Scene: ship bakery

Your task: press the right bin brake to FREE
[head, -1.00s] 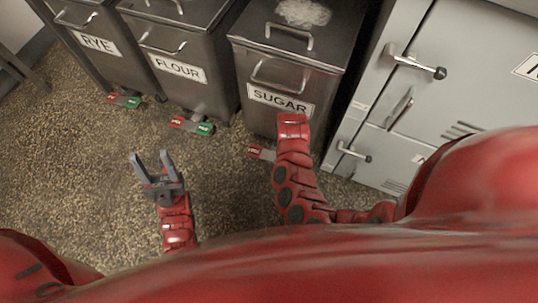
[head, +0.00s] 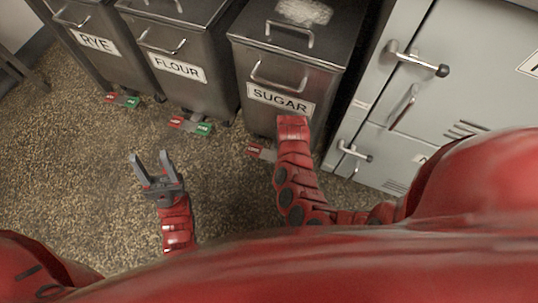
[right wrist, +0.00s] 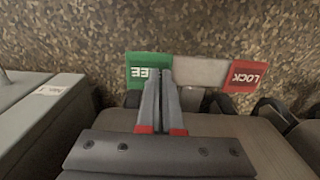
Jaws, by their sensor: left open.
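The right bin (head: 280,88), labelled SUGAR, has a brake pedal at its foot. In the head view only the red end (head: 260,152) of that pedal shows; my right arm (head: 294,170) hides the rest and its own gripper. In the right wrist view the pedal has a green FREE pad (right wrist: 140,69) on the left and a red LOCK pad (right wrist: 243,76) on the right, with a grey bar between. My right gripper (right wrist: 160,73) is shut and empty, its tips over the right edge of the green pad. I cannot tell whether they touch. My left gripper (head: 151,158) is open and empty above the floor.
The FLOUR bin (head: 178,45) and RYE bin (head: 88,20) stand to the left, each with a red and green pedal (head: 191,125) (head: 121,100). A grey locker (head: 425,90) with lever handles stands close on the right. The speckled floor (head: 90,180) is clear at left.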

